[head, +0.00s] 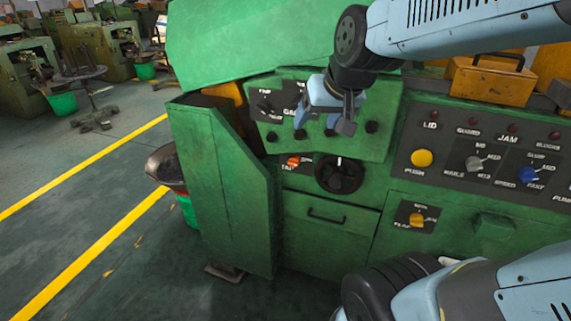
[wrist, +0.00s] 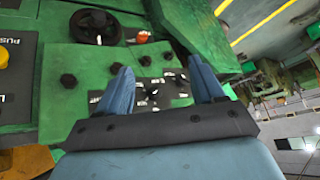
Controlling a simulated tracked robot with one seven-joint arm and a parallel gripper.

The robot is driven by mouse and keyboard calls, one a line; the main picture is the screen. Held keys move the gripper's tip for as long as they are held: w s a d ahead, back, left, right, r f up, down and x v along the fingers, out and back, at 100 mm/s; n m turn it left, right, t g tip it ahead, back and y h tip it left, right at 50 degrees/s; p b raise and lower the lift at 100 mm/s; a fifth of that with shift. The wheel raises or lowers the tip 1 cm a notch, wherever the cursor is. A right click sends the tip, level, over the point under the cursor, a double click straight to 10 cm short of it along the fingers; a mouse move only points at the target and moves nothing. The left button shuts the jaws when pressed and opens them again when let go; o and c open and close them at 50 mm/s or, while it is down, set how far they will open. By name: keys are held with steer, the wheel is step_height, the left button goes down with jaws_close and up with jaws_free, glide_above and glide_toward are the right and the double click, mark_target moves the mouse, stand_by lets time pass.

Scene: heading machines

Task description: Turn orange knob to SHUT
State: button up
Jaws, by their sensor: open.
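An orange-red knob (head: 294,161) sits on a small black label plate on the green machine, left of a black handwheel; its lettering is too small to read surely. It also shows small in the wrist view (wrist: 142,37), above and between my fingers. A second, yellow-orange knob (head: 417,219) sits on a black plate lower right. My gripper (head: 322,128) is open and empty in front of the upper green panel, above the orange-red knob. In the wrist view my gripper (wrist: 161,74) has its fingers apart, with panel knobs between and beyond them.
The black handwheel (head: 339,174) stands close to the orange-red knob. A drawer (head: 325,219) is below. Right are a yellow button (head: 422,158), a grey knob (head: 474,163) and a blue knob (head: 528,175). A green door (head: 222,185) juts out left. Floor is open beyond it.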

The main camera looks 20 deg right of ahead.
steer(key=w+a+f+m+t+h, duration=0.15)
steer(key=w+a+f, duration=0.25)
steer(key=w+f, duration=0.45)
steer(key=w+a+f+m+t, duration=0.3)
steer(key=w+f, duration=0.2)
steer(key=w, duration=0.7)
steer(key=m+t+h, duration=0.2)
steer(key=m+h, duration=0.1)
steer(key=h, duration=0.4)
glide_toward(292, 165)
steer(key=w+a+r, duration=0.1)
steer(key=w+a, duration=0.1)
steer(key=a, duration=0.2)
steer(key=s+f+t+h, duration=0.1)
steer(key=s+f+h, duration=0.2)
steer(key=s+f, duration=0.15)
steer(key=shift+n+h, duration=0.25)
steer(key=shift+n, duration=0.1)
steer(key=x, duration=0.9)
steer(key=r+x, duration=0.1)
steer(key=x, duration=0.4)
steer(key=shift+s+d, duration=0.1)
